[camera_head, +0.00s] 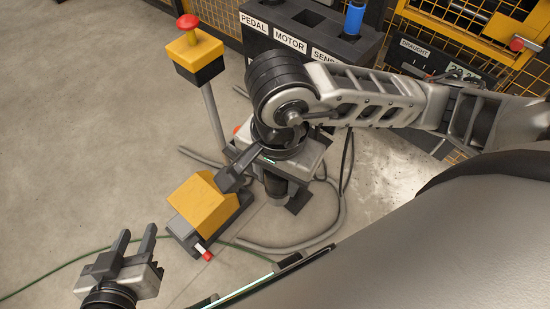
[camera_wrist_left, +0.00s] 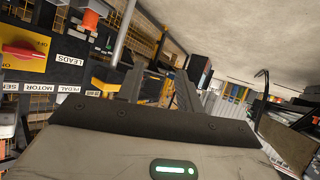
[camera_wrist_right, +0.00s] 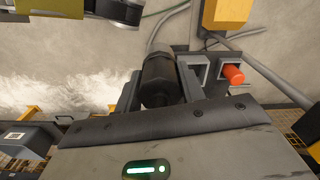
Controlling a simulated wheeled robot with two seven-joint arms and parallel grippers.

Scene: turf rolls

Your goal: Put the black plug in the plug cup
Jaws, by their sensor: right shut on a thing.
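The black plug (camera_wrist_right: 158,80) is held between the two fingers of my right gripper (camera_wrist_right: 158,88), with a dark cable coming off its far end. In the head view the plug (camera_head: 275,186) hangs under my right gripper, above the floor. Beside it in the right wrist view is an empty-looking grey square cup (camera_wrist_right: 196,72), next to a second grey holder with an orange plug (camera_wrist_right: 232,74) in it. I cannot tell for sure which is the plug cup. My left gripper (camera_head: 137,236) is open and empty at the lower left of the head view.
A yellow pedal block (camera_head: 212,203) stands on the floor just left of my right gripper. A post with a red button (camera_head: 187,22) rises behind. A panel labelled PEDAL, MOTOR holds a blue plug (camera_head: 354,18). Grey hoses (camera_head: 335,215) lie on the floor.

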